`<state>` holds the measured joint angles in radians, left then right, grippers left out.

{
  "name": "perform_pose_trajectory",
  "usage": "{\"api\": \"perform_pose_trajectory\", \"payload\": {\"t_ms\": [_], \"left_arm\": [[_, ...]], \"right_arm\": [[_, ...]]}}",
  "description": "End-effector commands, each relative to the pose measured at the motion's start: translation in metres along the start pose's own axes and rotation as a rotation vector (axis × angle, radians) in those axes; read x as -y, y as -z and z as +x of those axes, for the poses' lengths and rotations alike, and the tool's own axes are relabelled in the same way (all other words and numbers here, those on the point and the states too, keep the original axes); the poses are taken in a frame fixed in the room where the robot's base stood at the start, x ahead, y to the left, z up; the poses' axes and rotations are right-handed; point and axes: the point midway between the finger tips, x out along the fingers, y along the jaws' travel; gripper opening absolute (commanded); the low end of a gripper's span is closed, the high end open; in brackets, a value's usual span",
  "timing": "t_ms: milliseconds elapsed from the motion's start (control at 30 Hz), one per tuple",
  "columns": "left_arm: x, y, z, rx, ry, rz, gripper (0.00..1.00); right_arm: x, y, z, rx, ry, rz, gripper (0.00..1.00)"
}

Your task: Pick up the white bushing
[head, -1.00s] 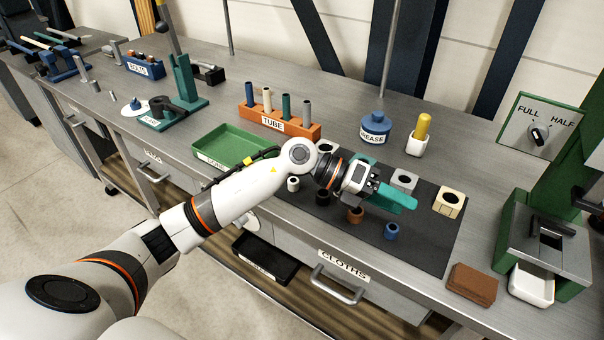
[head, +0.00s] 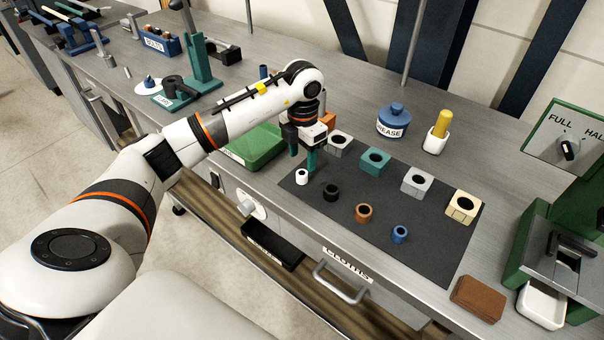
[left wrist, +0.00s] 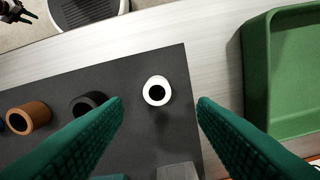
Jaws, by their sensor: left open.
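The white bushing (head: 301,176) stands upright on the dark mat (head: 290,188), near its left end, with its round hole facing up. In the left wrist view the white bushing (left wrist: 157,91) shows between the two teal fingers, farther out than the fingertips. My left gripper (head: 304,155) points down above and just behind the bushing, open and empty. Its fingers (left wrist: 160,105) also show in the left wrist view, spread on either side and apart from the bushing.
Black (head: 331,192), orange-brown (head: 363,212) and blue (head: 399,234) bushings stand in a row to the right. Several square blocks with holes, one teal (head: 375,161), line the mat's back. A green tray (head: 256,150) lies left of the mat.

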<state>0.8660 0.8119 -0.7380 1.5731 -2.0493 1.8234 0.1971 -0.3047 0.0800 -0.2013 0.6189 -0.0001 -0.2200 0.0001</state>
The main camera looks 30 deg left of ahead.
Motion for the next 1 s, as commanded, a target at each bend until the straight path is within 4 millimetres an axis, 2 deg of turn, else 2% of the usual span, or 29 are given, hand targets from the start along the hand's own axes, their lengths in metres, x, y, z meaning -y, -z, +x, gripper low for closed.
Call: {"api": "perform_pose_trajectory", "payload": {"t_ms": [133, 267, 400, 667, 700, 1000], "left_arm": [[-0.002, -0.002, 0.012, 0.003, -0.002, 0.001, 0.52], [-0.003, -0.005, 0.031, 0.004, -0.003, 0.001, 0.52], [-0.003, -0.004, 0.049, 0.001, -0.002, 0.001, 0.52], [-0.003, -0.004, 0.054, -0.002, -0.001, 0.002, 0.52], [-0.003, -0.004, 0.054, -0.002, -0.001, 0.002, 0.51], [-0.003, -0.004, 0.053, -0.002, -0.001, 0.002, 0.05]], "right_arm": [[0.002, -0.001, -0.008, 0.001, 0.002, 0.000, 0.36], [0.002, -0.004, -0.018, 0.002, 0.003, 0.000, 0.36], [0.003, -0.004, -0.019, 0.003, 0.003, 0.001, 0.36], [0.003, -0.005, -0.018, 0.005, 0.003, 0.001, 0.36], [0.003, -0.005, -0.018, 0.005, 0.003, 0.001, 0.36], [0.003, -0.006, -0.018, 0.006, 0.003, 0.002, 0.36]]}}
